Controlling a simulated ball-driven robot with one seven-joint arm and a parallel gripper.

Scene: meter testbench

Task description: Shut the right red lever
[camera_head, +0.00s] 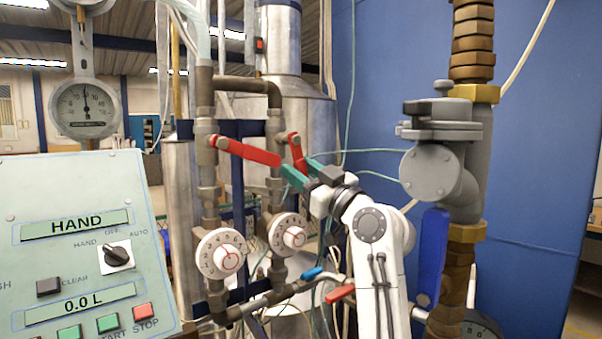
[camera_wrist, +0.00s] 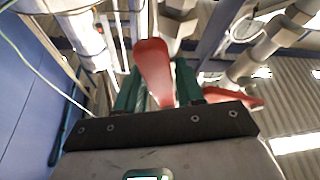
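The right red lever (camera_head: 297,146) sits on the right-hand vertical pipe in the head view and points down and toward my gripper (camera_head: 298,167). My gripper has green fingers, set apart, with the lever's free end between them. In the wrist view the right lever (camera_wrist: 152,66) stands between the two fingers of my gripper (camera_wrist: 158,68), with a small gap showing beside it. The left red lever (camera_head: 250,152) slants across from the left pipe, its end close to the fingers. It also shows in the wrist view (camera_wrist: 236,97), behind the right finger.
Two round white dials (camera_head: 221,254) (camera_head: 288,233) sit below the levers. A control panel (camera_head: 85,235) stands at the left. A small red handle (camera_head: 340,293) and a small blue handle (camera_head: 311,273) lie lower. A blue lever (camera_head: 431,256) and thick pipework stand at right.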

